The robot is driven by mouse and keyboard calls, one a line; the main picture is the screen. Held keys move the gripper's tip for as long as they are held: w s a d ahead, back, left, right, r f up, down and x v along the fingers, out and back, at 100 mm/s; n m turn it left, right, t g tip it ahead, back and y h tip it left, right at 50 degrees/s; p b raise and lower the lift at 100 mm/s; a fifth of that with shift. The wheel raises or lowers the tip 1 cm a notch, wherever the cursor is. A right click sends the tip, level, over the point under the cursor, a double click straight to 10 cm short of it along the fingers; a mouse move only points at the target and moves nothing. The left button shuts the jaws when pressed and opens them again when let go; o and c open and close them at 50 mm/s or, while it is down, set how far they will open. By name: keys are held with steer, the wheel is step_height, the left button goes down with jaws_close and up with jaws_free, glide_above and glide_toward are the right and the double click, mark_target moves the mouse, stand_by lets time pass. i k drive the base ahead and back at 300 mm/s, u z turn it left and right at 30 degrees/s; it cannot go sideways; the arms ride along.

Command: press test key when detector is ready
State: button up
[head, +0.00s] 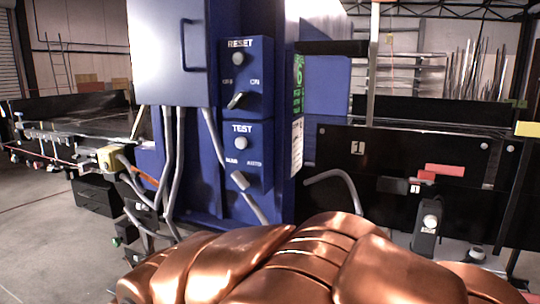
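The blue detector column (275,140) stands at the middle of the head view. No ready lamp can be told apart. My gripper is not in view.
A pale cabinet (168,50) with grey conduits (171,160) below it is mounted left of the panels. A conveyor (70,125) runs off to the left. A black panel (400,155) marked 1 is on the right. Open floor (35,240) lies at lower left.

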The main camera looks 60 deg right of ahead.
mark_target(241, 143)
steer(key=z, duration=1.6)
